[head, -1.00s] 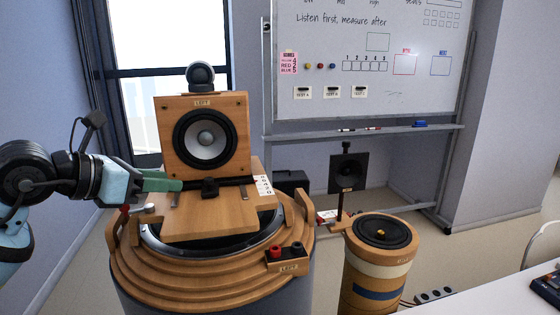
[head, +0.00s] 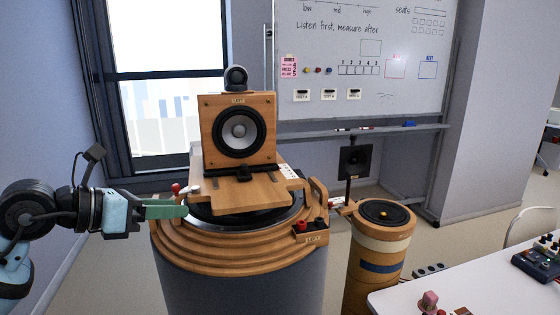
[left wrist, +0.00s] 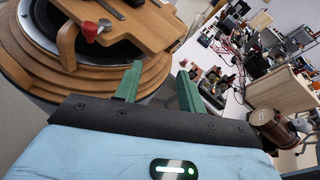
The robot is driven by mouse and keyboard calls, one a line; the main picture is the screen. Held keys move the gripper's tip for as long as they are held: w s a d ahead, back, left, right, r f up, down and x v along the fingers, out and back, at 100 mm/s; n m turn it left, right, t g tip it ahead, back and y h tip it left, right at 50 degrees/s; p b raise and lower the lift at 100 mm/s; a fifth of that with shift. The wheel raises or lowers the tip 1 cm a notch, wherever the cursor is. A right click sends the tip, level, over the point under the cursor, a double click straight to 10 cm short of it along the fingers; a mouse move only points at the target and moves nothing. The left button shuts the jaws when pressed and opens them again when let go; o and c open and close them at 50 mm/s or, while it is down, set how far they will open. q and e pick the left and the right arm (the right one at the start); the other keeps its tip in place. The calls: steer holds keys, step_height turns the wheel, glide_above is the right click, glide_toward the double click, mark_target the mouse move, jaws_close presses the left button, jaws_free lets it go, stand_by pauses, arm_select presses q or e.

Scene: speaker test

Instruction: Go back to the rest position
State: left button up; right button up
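My left gripper (head: 185,209) is at the left edge of the round stepped wooden stand (head: 235,246) in the head view. In the left wrist view its two green fingers (left wrist: 160,72) are apart with nothing between them. A square wooden speaker (head: 258,107) with a black and silver cone stands upright on a wooden board (head: 245,192) on top of the stand. The left fingers are clear of the speaker. My right gripper is in neither view.
A red-knobbed lever (left wrist: 90,31) is on the stand near the left fingers. A smaller drum-like pedestal (head: 372,250) with a black top stands to the right. A white table (head: 420,290) is at lower right. A whiteboard (head: 400,100) stands behind.

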arm_select(q)
steer(key=s+d+f+n+h, duration=0.6)
steer(key=d+f+n+h, duration=0.1)
steer(key=f, duration=0.3)
steer(key=s+a+f+n+t+y+p, duration=0.1)
steer(key=s+a+f+n+t+y, duration=0.3)
steer(key=f+n, duration=0.6)
steer(key=s+a+f+n+g+y+p, duration=0.1)
steer(key=s+f+n+y, duration=0.5)
steer(key=f+n, duration=0.4)
steer(key=s+a+f+n+t+y, duration=0.25)
steer(key=s+f+n+y, duration=0.25)
steer(key=f+n, duration=0.4)
steer(key=s+f+n+g, duration=0.5)
steer(key=s+f, duration=0.5)
steer(key=s, duration=0.5)
steer(key=shift+s+d+g+y+p, duration=0.2)
steer(key=shift+s+g+y+p, duration=0.15)
steer(key=shift+g, duration=0.2)
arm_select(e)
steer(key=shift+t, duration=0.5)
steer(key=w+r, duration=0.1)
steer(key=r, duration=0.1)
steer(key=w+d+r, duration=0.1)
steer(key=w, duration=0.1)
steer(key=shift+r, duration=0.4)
arm_select(q)
steer(key=shift+w, duration=0.1)
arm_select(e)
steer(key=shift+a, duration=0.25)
